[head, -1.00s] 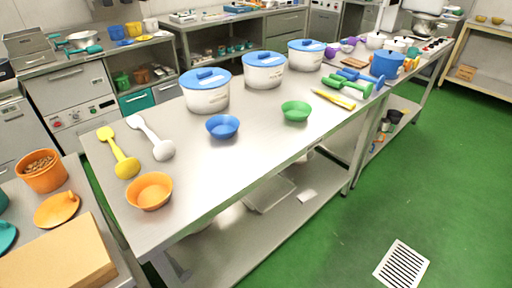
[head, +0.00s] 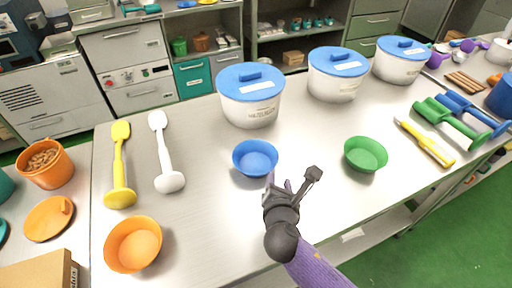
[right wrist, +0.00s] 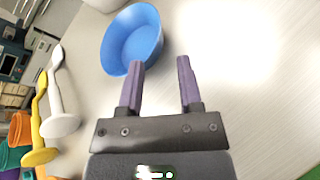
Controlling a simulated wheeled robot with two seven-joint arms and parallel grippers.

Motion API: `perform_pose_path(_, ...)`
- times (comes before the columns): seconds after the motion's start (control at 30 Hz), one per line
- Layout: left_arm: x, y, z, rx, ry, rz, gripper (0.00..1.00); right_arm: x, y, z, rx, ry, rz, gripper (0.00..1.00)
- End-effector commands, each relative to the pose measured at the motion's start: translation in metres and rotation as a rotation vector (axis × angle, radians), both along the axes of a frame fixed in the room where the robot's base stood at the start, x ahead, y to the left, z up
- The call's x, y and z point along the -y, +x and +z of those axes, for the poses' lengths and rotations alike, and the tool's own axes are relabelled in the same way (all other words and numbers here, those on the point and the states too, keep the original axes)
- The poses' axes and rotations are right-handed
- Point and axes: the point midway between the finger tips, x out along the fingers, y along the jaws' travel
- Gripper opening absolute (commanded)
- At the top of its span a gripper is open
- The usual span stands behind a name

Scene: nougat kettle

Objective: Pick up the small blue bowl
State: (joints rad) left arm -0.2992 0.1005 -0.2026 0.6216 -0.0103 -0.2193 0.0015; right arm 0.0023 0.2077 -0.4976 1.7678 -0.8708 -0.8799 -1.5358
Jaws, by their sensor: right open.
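The small blue bowl (head: 255,158) stands upright and empty on the steel table, in front of a white tub with a blue lid. It also shows in the right wrist view (right wrist: 132,40), at the upper left, ahead of the left finger. My right gripper (head: 279,182) is just in front of the bowl, toward the table's near edge. In the right wrist view its two purple fingers (right wrist: 159,78) are spread with nothing between them. The left fingertip overlaps the bowl's near rim in that view; I cannot tell whether they touch. My left gripper is not in view.
An orange bowl (head: 133,244) stands at the near left and a green bowl (head: 366,154) to the right. White tubs with blue lids (head: 250,98) line the back. Yellow (head: 119,165) and white (head: 164,152) utensils lie at left. Bare table lies around the blue bowl.

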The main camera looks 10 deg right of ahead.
Motion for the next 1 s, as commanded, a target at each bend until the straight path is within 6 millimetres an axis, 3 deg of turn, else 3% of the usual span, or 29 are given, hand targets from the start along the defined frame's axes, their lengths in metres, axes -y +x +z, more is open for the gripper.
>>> perform_pose_path(0.43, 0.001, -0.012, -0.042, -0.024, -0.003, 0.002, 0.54, 0.018, 0.077, -0.033, 0.0, -0.013, 0.007, 0.45)
perform_pose_path(0.73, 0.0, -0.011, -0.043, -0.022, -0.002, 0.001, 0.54, 0.021, 0.087, -0.032, 0.0, -0.012, 0.007, 0.45)
perform_pose_path(0.93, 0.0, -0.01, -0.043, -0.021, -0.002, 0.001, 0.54, 0.021, 0.087, -0.032, 0.0, -0.012, 0.007, 0.05)
perform_pose_path(1.0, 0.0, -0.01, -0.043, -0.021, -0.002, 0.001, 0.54, 0.021, 0.087, -0.032, 0.0, -0.012, 0.007, 0.0)
